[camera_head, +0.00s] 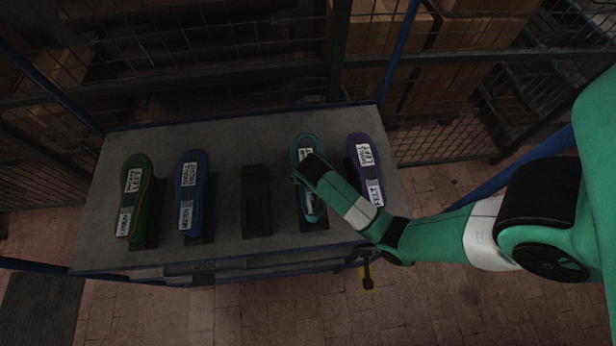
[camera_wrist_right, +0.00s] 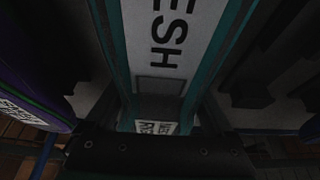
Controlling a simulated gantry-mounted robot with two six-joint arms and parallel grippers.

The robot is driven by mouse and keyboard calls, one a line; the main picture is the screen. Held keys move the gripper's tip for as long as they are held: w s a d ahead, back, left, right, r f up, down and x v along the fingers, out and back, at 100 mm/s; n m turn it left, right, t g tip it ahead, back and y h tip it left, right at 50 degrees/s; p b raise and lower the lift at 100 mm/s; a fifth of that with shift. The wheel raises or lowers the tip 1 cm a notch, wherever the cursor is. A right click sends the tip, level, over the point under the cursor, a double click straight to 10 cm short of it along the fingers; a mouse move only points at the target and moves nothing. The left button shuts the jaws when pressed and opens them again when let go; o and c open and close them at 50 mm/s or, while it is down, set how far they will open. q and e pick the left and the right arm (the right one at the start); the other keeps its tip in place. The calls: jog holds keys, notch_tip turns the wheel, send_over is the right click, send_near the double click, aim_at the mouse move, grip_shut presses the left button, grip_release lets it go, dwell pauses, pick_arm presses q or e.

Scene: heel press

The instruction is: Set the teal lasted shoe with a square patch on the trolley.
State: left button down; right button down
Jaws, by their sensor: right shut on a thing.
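A teal shoe (camera_head: 304,146) with white labels is at the second place from the right on the grey-topped trolley (camera_head: 230,136). My right gripper (camera_head: 304,178) reaches over it from the right and is shut on it, hiding its middle. In the right wrist view the teal shoe (camera_wrist_right: 181,75) lies between the two fingers, with a small square patch (camera_wrist_right: 159,85) below large lettering on its label. A dark block shows under its near end; I cannot tell whether the shoe rests on it. My left gripper is out of view.
A green shoe (camera_head: 133,200) and a blue shoe (camera_head: 190,190) stand at the left. An empty dark block (camera_head: 257,202) stands in the middle. A purple shoe (camera_head: 362,150) is close on the right, also in the wrist view (camera_wrist_right: 30,95). Mesh fencing and boxes stand behind.

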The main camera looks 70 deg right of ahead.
jog(key=shift+f+b, duration=0.3)
jog(key=shift+f, duration=0.1)
grip_release()
jog(key=p+v, duration=0.4)
jog(key=v, duration=0.7)
jog(key=shift+w+r, duration=0.1)
jog(key=shift+a+r, duration=0.15)
jog(key=shift+r, duration=0.05)
